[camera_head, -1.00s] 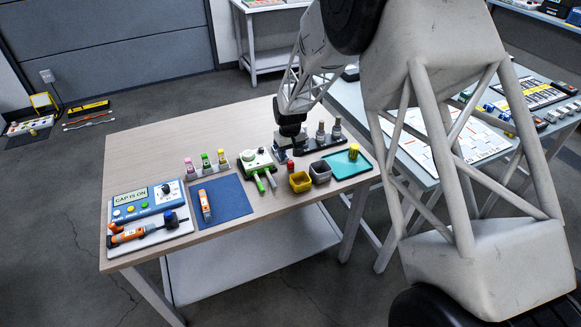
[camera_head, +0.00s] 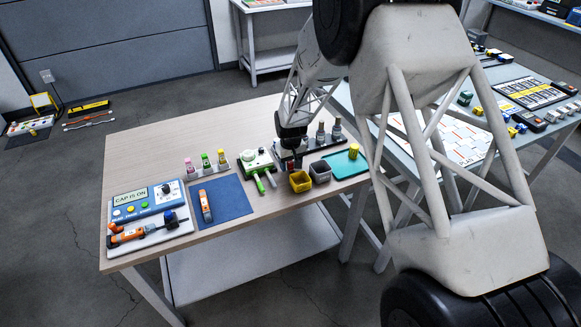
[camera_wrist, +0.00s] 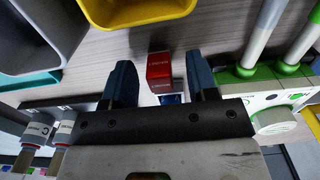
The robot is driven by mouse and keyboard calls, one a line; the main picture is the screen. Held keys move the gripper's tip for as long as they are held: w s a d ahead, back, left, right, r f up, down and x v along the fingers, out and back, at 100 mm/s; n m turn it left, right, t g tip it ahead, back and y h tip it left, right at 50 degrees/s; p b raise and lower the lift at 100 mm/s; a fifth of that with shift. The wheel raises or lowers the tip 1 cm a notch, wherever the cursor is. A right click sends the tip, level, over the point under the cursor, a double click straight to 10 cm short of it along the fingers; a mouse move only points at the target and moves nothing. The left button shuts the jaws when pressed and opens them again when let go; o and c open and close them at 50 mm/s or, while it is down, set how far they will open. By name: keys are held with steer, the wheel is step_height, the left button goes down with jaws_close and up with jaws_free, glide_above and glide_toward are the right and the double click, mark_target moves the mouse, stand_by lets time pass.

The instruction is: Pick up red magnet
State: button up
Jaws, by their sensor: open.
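The red magnet (camera_wrist: 160,72) is a small red block with faint lettering, standing on the wooden table in the middle of the wrist view. A blue piece (camera_wrist: 170,99) shows right beside it, on the side nearer my gripper's body. My gripper (camera_wrist: 160,80) is open, with one dark blue finger on each side of the red magnet. The right finger looks closer to the magnet than the left one. I cannot tell whether either finger touches it. In the head view my gripper (camera_head: 291,161) is above the table behind the yellow bin, and it largely hides the magnet.
A yellow bin (camera_head: 300,182) and a grey bin (camera_head: 320,173) stand close in front and to the right. A green device with probes (camera_head: 258,163) is just left. The table's left back is clear.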

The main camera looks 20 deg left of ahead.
mark_target(290, 162)
stand_by(0.3)
jaws_close()
stand_by(0.3)
steer(key=shift+r, duration=5)
steer(key=c, duration=0.8)
jaws_free()
steer(key=shift+c, duration=0.2)
steer(key=shift+a, duration=0.15)
